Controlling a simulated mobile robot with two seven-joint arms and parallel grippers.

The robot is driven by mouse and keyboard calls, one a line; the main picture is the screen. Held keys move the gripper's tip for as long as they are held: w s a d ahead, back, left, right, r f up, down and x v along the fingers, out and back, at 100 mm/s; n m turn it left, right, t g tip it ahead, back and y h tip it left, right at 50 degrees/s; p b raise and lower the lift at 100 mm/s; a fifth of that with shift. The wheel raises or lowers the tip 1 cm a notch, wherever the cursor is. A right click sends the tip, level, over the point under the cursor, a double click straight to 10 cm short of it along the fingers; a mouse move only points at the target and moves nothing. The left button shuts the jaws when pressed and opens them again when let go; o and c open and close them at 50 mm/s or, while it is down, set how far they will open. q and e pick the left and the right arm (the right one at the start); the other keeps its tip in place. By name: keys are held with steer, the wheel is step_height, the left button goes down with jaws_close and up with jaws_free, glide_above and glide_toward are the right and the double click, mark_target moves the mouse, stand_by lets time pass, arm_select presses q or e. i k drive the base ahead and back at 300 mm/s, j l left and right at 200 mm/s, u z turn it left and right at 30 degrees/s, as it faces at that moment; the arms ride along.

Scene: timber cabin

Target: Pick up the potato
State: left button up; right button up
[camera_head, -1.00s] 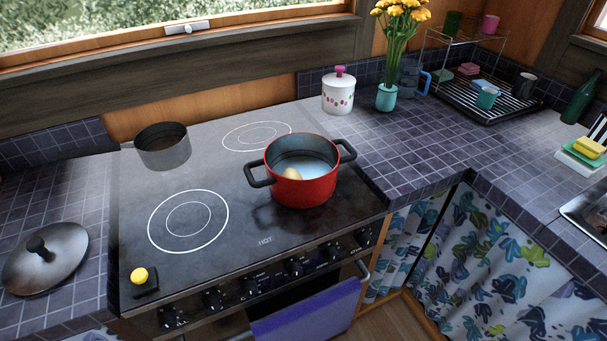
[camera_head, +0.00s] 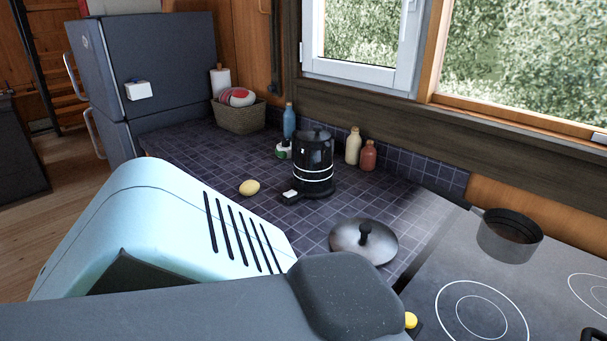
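A yellow oval thing that looks like a potato (camera_head: 249,187) lies on the dark tiled counter, left of the black kettle and behind a pale, slotted body in the lower left. Nothing touches it. Neither gripper shows in view. A grey arm link of mine crosses the bottom of the picture, and its hand is not visible.
On the counter (camera_head: 322,208) stand a black kettle (camera_head: 314,165), a pot lid (camera_head: 363,240), several bottles and a wicker basket (camera_head: 239,116). A grey pot (camera_head: 509,237) sits on the stove (camera_head: 428,272) at the right. A dark fridge (camera_head: 155,68) stands at the back left.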

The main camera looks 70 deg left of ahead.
mark_target(249, 188)
steer(key=u, duration=2.55)
steer(key=i+j+z, duration=0.1)
steer(key=z, duration=0.75)
steer(key=j+z, duration=0.3)
steer(key=j, duration=0.15)
steer(key=j+z, duration=0.3)
steer(key=j, duration=0.2)
steer(key=j+z, duration=0.1)
steer(key=j, duration=0.45)
steer(key=k+j, duration=0.15)
steer(key=j, duration=0.45)
steer(key=j+z, duration=0.15)
steer(key=j, duration=0.4)
steer(key=i, duration=0.1)
